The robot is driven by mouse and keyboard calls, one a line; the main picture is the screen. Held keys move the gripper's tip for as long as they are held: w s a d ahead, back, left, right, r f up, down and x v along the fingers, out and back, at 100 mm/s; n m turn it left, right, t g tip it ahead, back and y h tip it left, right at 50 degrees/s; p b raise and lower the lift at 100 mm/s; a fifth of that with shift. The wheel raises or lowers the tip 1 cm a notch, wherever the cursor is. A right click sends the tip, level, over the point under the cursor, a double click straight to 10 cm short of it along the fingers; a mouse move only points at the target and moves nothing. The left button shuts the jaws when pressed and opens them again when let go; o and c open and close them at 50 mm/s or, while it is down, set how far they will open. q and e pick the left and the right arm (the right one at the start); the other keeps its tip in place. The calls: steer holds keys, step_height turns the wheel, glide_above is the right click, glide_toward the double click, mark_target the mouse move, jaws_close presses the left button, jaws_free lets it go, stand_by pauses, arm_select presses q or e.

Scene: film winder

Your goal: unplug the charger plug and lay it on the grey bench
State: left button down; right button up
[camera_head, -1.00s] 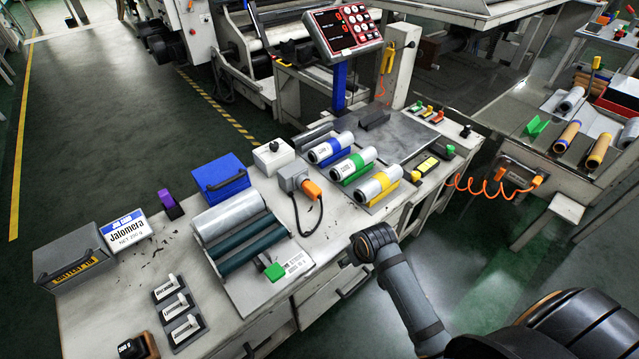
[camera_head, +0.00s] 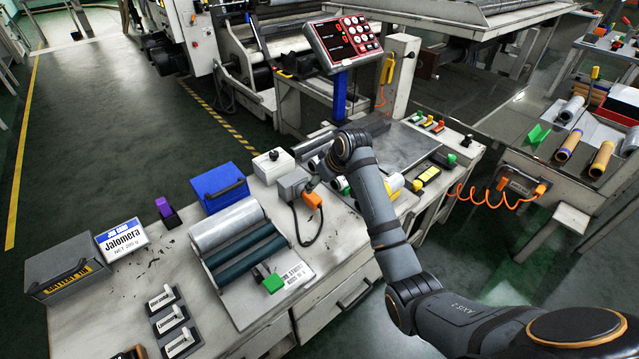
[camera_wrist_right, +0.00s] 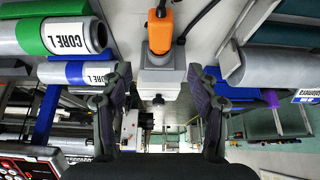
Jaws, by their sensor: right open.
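The charger plug is an orange block (camera_head: 313,199) with a black cable, seated at a grey socket box (camera_head: 290,184) on the grey bench (camera_head: 335,262). In the right wrist view the orange plug (camera_wrist_right: 160,28) shows at top centre, with the grey box (camera_wrist_right: 160,68) below it. My right gripper (camera_head: 318,182) is open just beside the plug and box. In the wrist view its fingers (camera_wrist_right: 157,85) stand apart on either side of the box, with nothing held. Whether they touch the box I cannot tell. My left gripper is not in view.
Film rolls (camera_head: 318,160) lie on the bench beyond the plug, partly hidden by my arm. A roller unit (camera_head: 238,240) stands left of it, with a blue box (camera_head: 220,187) and white button box (camera_head: 272,165) behind. Bare bench lies around the cable.

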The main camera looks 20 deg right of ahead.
mark_target(310, 198)
steer(key=b+x, duration=0.2)
steer(key=x, duration=0.7)
steer(key=shift+f, duration=0.25)
steer(key=shift+w+a+f, duration=0.15)
steer(key=shift+w+f, duration=0.15)
steer(key=shift+f, duration=0.1)
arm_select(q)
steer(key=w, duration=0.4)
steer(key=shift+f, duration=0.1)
arm_select(e)
steer(key=shift+c, duration=0.3)
steer(key=c, duration=1.2)
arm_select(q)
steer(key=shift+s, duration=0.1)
arm_select(e)
jaws_close()
